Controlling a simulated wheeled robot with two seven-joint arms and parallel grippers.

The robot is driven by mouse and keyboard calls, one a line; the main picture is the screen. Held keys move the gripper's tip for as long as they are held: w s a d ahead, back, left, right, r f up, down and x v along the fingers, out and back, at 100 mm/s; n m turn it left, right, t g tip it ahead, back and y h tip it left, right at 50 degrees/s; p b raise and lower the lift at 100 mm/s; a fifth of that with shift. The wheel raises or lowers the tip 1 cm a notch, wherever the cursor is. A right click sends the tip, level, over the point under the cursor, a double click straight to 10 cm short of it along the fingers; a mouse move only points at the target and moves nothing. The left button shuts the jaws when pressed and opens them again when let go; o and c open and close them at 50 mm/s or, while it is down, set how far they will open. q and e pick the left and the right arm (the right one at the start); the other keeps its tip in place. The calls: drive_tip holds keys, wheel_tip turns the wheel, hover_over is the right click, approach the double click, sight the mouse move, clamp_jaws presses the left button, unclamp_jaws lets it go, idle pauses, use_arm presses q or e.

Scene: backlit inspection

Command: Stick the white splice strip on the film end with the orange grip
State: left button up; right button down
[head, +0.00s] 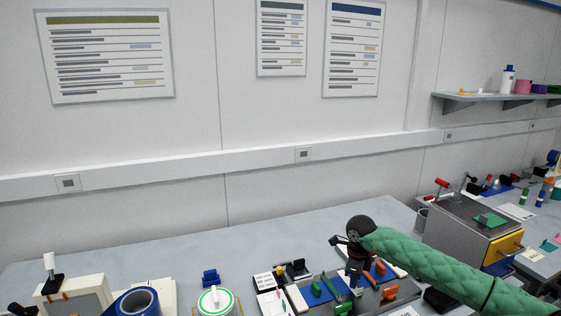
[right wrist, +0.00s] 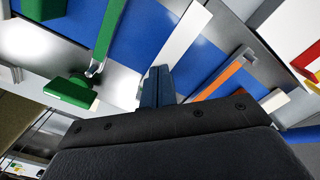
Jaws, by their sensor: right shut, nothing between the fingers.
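My right gripper (head: 354,284), on the green-sleeved arm, is over the fixture tray (head: 402,293) in the head view. In the right wrist view its dark blue fingers (right wrist: 157,84) are together with nothing between them. A long white strip (right wrist: 184,36) lies on the blue surface just beyond the fingertips; I cannot tell if this is the splice strip. An orange strip (right wrist: 221,78) lies to the right of the fingers, apart from them. Orange pieces (head: 376,292) also show right of the gripper in the head view. Film ends are hard to tell apart. My left gripper is not in view.
A green piece with a block (right wrist: 70,92) is left of the fingers in the wrist view. A blue tape roll (head: 136,303) and a round white-and-green item (head: 215,301) stand left of the tray. A grey cabinet (head: 462,236) stands to the right. The table behind is clear.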

drive_tip(key=shift+r, duration=0.1)
drive_tip(key=shift+r, duration=1.9)
